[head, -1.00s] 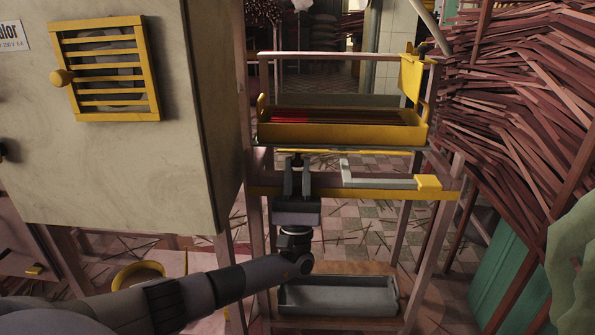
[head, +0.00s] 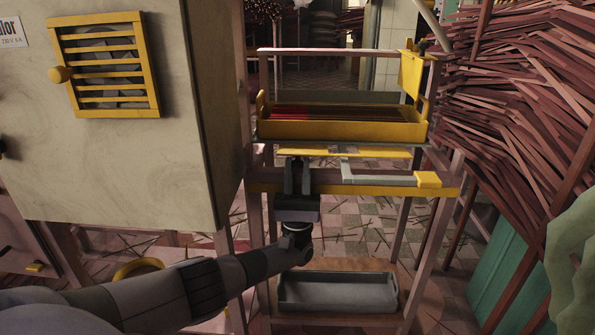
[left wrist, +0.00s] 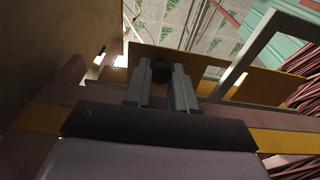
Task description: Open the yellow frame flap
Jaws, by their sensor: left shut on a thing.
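The yellow frame flap (head: 365,153) shows in the head view as a narrow tilted yellow strip on the rack, just below the yellow tray. In the left wrist view it is a broad yellow panel (left wrist: 205,68) beyond my fingers. My left gripper (head: 297,162) is at the flap's left part. In the left wrist view the gripper (left wrist: 163,72) is shut on a small dark knob (left wrist: 162,73) in front of the panel. The fingers partly hide the knob. My right gripper is not in view.
A yellow tray (head: 340,131) of reddish sticks stands above the flap. A yellow-edged rail (head: 385,191) with a grey bracket (head: 375,179) lies below. A grey bin (head: 338,293) sits low on the rack. A pale cabinet (head: 140,170) is close on the left; stacked sticks (head: 520,110) fill the right.

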